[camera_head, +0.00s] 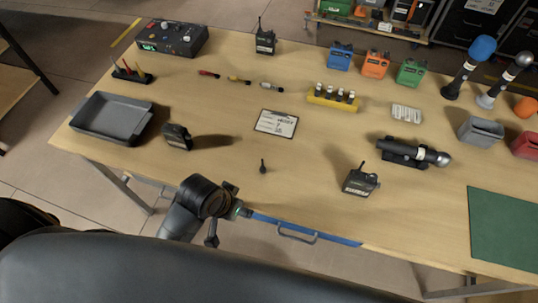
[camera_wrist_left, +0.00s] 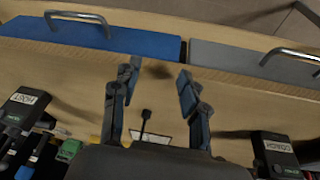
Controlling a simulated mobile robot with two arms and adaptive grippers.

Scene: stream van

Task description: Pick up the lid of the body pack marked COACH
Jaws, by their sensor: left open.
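The body pack marked COACH (camera_wrist_left: 276,150) is at the lower right of the left wrist view, its label upside down. By layout it is the dark pack (camera_head: 176,137) at the left of the table in the head view, where its label is too small to read. I cannot make out its lid as a separate part. My left gripper (camera_head: 224,213) is over the table's front edge, in front and to the right of that pack. Its fingers (camera_wrist_left: 157,74) are apart with nothing between them. My right gripper is not in view.
A small dark upright piece (camera_head: 263,166) stands beyond my gripper, before a clipboard (camera_head: 276,123). A grey tray (camera_head: 112,118) is left of the pack. A blue drawer (camera_head: 305,231) fronts the table.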

